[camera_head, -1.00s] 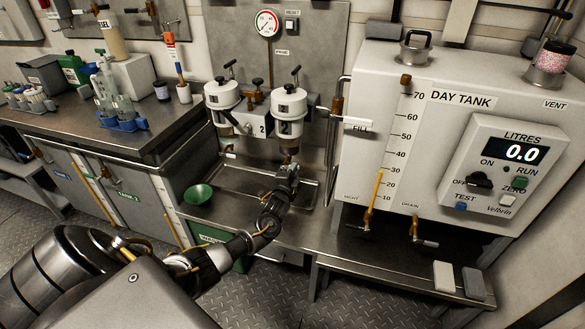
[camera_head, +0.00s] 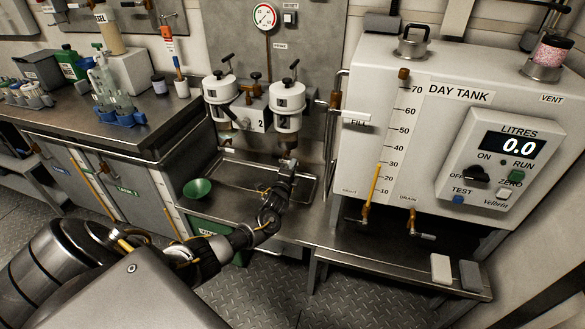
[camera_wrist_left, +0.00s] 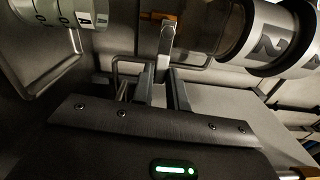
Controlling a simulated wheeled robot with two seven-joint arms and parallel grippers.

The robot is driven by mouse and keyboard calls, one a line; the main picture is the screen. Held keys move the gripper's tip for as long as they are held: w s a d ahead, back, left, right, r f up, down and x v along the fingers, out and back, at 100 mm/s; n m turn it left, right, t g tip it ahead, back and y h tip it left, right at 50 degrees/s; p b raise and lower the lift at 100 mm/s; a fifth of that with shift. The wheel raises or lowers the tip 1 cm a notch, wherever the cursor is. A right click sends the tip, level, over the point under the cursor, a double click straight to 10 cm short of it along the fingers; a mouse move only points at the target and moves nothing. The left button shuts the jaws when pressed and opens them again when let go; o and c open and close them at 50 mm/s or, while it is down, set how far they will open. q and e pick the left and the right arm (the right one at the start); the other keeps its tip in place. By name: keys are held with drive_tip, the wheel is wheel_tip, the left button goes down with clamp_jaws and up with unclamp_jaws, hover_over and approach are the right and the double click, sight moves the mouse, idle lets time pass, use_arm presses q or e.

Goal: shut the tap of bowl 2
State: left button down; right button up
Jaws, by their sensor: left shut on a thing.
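Bowl 2 (camera_head: 287,107) is the right one of two white canisters on the back panel in the head view, beside the painted number 2. Its tap is below it, mostly hidden by my left gripper (camera_head: 289,166). In the left wrist view a pale tap lever (camera_wrist_left: 161,70) lies between the fingers of my left gripper (camera_wrist_left: 160,92), which is shut on it. The lever runs up towards an orange-brown fitting. Bowl 2 (camera_wrist_left: 270,40) shows at the upper right of the wrist view. My right gripper is in neither view.
Bowl 1 (camera_head: 219,92) hangs to the left. A metal drip tray (camera_head: 240,176) and a green funnel (camera_head: 197,189) lie below. The day tank (camera_head: 440,130) stands close on the right. A bench (camera_head: 110,130) with bottles is at the left.

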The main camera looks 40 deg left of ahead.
use_arm(q)
drive_tip(key=c, duration=1.5)
unclamp_jaws()
drive_tip(key=shift+f, duration=0.3)
drive_tip(key=shift+o, duration=0.5)
drive_tip(key=shift+r, duration=0.1)
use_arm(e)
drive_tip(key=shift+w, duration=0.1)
use_arm(q)
drive_tip(key=shift+s, duration=0.1)
